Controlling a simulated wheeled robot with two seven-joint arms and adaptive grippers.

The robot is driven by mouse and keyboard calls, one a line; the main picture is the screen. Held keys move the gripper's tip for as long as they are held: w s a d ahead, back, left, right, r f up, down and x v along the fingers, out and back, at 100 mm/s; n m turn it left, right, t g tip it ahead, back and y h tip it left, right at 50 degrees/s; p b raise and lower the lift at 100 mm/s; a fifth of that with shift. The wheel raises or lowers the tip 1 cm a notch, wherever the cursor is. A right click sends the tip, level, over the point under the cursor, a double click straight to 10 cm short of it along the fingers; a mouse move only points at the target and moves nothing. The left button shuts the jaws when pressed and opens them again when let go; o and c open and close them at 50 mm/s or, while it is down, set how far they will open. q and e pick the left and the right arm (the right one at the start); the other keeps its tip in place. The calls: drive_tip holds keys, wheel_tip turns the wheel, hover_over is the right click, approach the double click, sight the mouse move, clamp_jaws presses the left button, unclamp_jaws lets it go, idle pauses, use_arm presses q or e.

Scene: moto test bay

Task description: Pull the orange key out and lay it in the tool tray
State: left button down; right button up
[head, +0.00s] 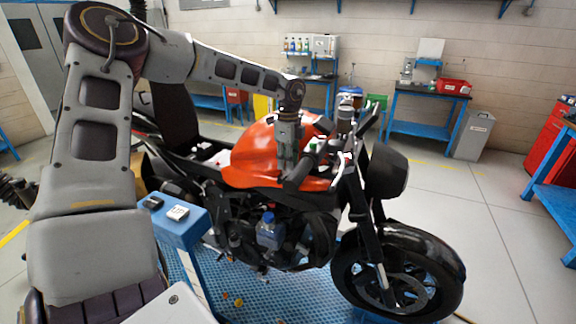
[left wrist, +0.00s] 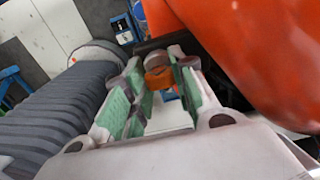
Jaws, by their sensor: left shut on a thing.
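The orange key (left wrist: 158,78) shows in the left wrist view, between the green-padded fingers of my left gripper (left wrist: 160,95), which is shut on it. In the head view the left gripper (head: 311,148) reaches down between the orange fuel tank (head: 255,152) and the black handlebar grip (head: 300,172) of the motorcycle. The key is hidden there, and I cannot tell whether it still sits in its lock. I cannot clearly make out the tool tray. A blue stand (head: 176,236) with small black and white items on top stands at the left. My right gripper is not in view.
The motorcycle's round headlight (head: 388,172) and front wheel (head: 395,275) are to the right of the gripper. A ribbed handlebar grip (left wrist: 50,115) lies close on the left in the wrist view. Blue benches stand along the back wall.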

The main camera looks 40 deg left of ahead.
use_arm(q)
drive_tip(key=shift+r+p, duration=0.95)
drive_tip(key=shift+r, duration=2.05)
idle(0.4)
drive_tip(key=shift+s+a, duration=0.1)
